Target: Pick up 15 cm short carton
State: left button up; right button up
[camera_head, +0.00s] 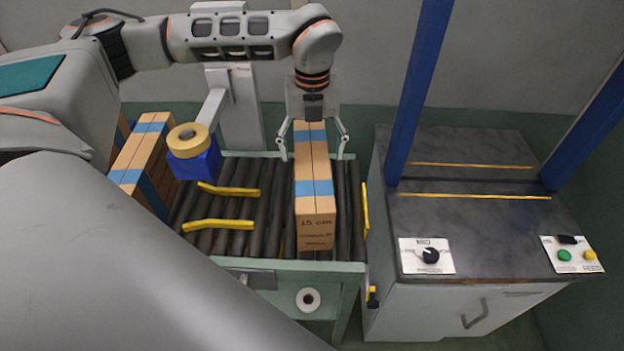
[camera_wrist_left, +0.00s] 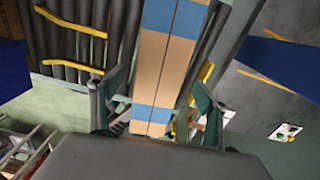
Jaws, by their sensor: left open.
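The 15 cm carton (camera_head: 315,205) is a long brown box with blue tape bands, lying on the roller conveyor in the head view. Its printed end faces the front. My left gripper (camera_head: 312,150) is open above the carton's far part, with one finger on each side of it. In the left wrist view the carton (camera_wrist_left: 163,75) runs between the open fingers of my left gripper (camera_wrist_left: 157,115). I cannot tell whether the fingers touch it. My right gripper is not in view.
The roller conveyor (camera_head: 262,230) has yellow guides (camera_head: 218,225) left of the carton. A blue tape dispenser (camera_head: 195,165) and more brown cartons (camera_head: 140,160) stand at left. A grey machine (camera_head: 470,235) with blue posts (camera_head: 418,90) stands close on the right.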

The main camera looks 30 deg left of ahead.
aim_at(312, 159)
pick_arm(q)
notch_tip(312, 159, down, 4)
jog(key=shift+w+f, duration=0.1)
jog(key=c, duration=2)
grip_shut()
jog(key=shift+r, duration=0.2)
